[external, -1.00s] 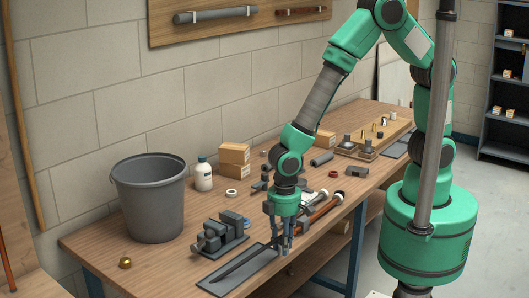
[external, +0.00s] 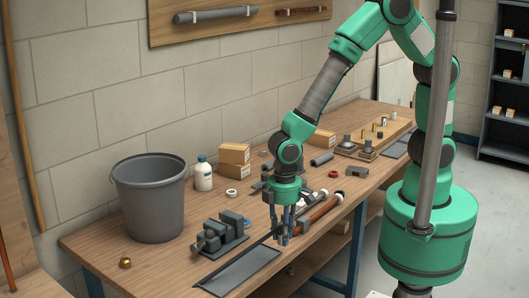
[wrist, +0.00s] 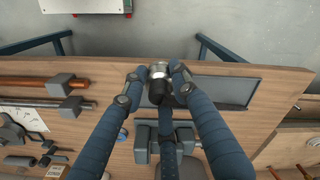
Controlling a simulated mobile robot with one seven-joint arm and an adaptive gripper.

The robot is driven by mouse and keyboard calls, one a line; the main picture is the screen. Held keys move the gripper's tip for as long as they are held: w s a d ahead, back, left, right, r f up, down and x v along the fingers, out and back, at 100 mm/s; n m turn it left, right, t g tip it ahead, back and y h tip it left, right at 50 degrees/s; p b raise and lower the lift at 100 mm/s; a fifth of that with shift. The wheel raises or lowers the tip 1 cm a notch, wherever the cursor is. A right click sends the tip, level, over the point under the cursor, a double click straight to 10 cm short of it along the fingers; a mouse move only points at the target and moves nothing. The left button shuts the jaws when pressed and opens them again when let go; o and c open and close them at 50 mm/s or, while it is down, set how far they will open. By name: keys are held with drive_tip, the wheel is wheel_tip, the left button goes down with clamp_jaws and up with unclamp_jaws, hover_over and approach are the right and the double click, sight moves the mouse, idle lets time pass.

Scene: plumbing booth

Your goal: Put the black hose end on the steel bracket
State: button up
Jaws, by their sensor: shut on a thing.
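My gripper (external: 282,240) is low over the front edge of the bench, fingers pointing down. In the wrist view its blue ribbed fingers (wrist: 156,84) close around a short black piece with a silver collar (wrist: 158,71), which looks like the black hose end. The fingers hide much of it in the external view. A grey blocky fixture (external: 221,235) stands on the bench left of my gripper; it shows partly behind the fingers in the wrist view (wrist: 145,143). I cannot tell for certain which grey part is the steel bracket.
A shallow grey tray (external: 243,271) lies at the front edge. A grey bucket (external: 148,205), a white bottle (external: 203,178) and cardboard boxes (external: 234,155) stand farther back. A brass piece (external: 125,263) lies front left.

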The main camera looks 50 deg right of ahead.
drive_tip(key=r, duration=0.4)
drive_tip(key=shift+w+d+r, duration=0.15)
drive_tip(key=shift+w+d, duration=0.1)
drive_tip(key=shift+d, duration=0.1)
drive_tip(key=w+d+m, duration=0.4)
drive_tip(key=w+d, duration=0.3)
drive_tip(key=d, duration=0.5)
drive_tip(key=w+d+m, duration=0.4)
drive_tip(key=w+d, duration=0.3)
drive_tip(key=d, duration=0.6)
drive_tip(key=d+m, duration=0.7)
drive_tip(key=d, duration=1.4)
drive_tip(key=s+d+m+p, duration=0.1)
drive_tip(key=s+d+m, duration=0.3)
drive_tip(key=s+d, duration=0.5)
drive_tip(key=s+d+m+p, duration=0.1)
drive_tip(key=s+d+m, duration=0.4)
drive_tip(key=d, duration=0.7)
wheel_tip(320, 180, down, 5)
drive_tip(key=shift+s+d+f, duration=0.1)
drive_tip(key=shift+s+d, duration=0.05)
